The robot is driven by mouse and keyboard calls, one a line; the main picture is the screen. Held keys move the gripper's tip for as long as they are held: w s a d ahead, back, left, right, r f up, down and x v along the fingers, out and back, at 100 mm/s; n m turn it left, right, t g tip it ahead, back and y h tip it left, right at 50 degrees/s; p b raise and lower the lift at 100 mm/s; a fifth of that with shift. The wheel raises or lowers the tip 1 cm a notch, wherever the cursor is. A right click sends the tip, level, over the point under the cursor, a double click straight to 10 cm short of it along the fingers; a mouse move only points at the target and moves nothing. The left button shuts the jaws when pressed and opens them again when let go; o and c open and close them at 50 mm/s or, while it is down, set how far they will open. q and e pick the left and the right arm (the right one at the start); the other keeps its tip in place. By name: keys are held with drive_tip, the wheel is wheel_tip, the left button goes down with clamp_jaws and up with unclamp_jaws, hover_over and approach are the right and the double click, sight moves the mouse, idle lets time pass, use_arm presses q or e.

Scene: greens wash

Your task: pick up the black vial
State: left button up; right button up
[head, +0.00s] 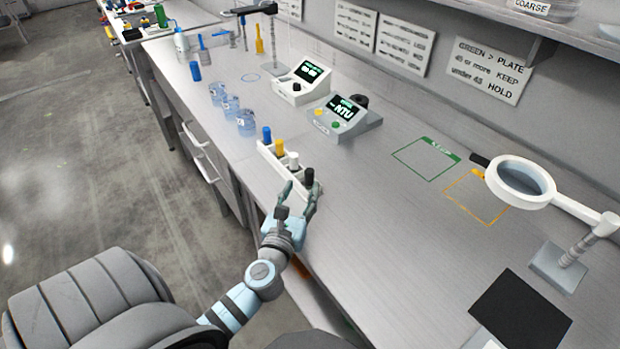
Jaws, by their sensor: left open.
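The black vial (309,177) stands upright at the near end of a white rack (267,152) on the metal bench. A white-capped vial (293,160), a yellow-capped vial (279,147) and a blue-capped vial (267,134) stand in a row behind it in the same rack. My left gripper (298,194) is open at the near end of the rack, its fingers close to the black vial. One finger overlaps the vial's lower part in the picture; I cannot tell whether it touches. My right gripper is not in view.
A grey NTU meter (345,118) and a white meter (301,81) stand behind the rack. Several clear bottles (246,122) stand to the left near the bench edge. A magnifier (520,182) and a black mat (519,311) are at right.

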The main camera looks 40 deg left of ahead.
sight(308, 174)
use_arm(q)
drive_tip(key=x, duration=0.4)
drive_tip(key=shift+w+r, duration=0.2)
drive_tip(key=shift+r, duration=0.1)
drive_tip(key=shift+w+a+f, duration=0.15)
drive_tip(key=shift+w+a, duration=0.1)
drive_tip(key=shift+w, duration=0.2)
clamp_jaws()
